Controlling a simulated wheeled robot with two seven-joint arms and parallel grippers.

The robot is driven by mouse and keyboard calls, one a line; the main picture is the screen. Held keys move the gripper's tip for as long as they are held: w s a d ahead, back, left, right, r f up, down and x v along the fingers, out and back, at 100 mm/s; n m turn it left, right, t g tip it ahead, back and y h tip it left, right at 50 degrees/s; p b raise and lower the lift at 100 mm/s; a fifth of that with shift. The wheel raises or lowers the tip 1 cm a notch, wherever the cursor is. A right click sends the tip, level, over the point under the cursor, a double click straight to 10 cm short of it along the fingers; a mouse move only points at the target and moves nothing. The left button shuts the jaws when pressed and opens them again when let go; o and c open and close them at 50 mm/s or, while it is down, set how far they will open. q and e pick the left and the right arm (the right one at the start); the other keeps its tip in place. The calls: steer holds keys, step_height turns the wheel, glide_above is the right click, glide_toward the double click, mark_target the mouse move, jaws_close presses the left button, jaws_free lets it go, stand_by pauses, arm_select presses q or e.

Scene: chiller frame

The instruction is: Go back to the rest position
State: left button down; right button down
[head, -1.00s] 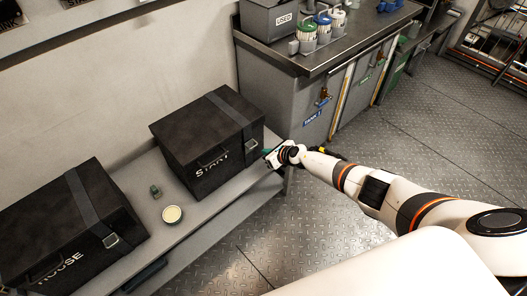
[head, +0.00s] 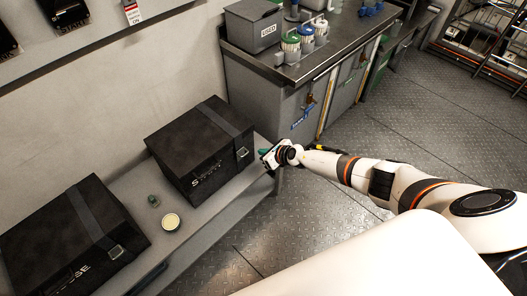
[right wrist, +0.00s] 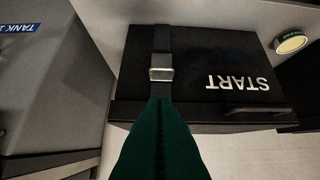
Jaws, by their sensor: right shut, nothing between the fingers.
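My right gripper (head: 264,158) is in the head view, at the right end of the grey bench, in front of the right-hand black box. Its green fingers are shut and empty, and they fill the lower middle of the right wrist view (right wrist: 158,140). The black box marked START (head: 200,150) stands closed on the bench with a strap and buckle over it. It also shows in the right wrist view (right wrist: 215,60), beyond the fingertips. I cannot tell from the head view whether the fingers touch it. My left gripper is not in view.
A second black box (head: 60,240) stands at the left of the bench (head: 215,210). A metal cabinet (head: 270,95) bears a USED bin (head: 253,27) and bottles. The floor at right is open.

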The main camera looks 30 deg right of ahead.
stand_by(0.3)
steer(key=s+a+f+m+g+h, duration=0.1)
steer(key=s+f+m+g+h, duration=0.2)
steer(key=s+f+m, duration=1.7)
steer(key=s+a+f+m+g, duration=0.1)
steer(key=s+f+m+g, duration=0.2)
steer(key=s+m, duration=0.6)
steer(key=s+a+f+m+g, duration=0.2)
steer(key=s+m, duration=0.7)
steer(key=s, duration=1.5)
steer(key=shift+s+f+g+h, duration=0.15)
steer(key=shift+f+g+h, duration=0.25)
steer(key=shift+f, duration=0.4)
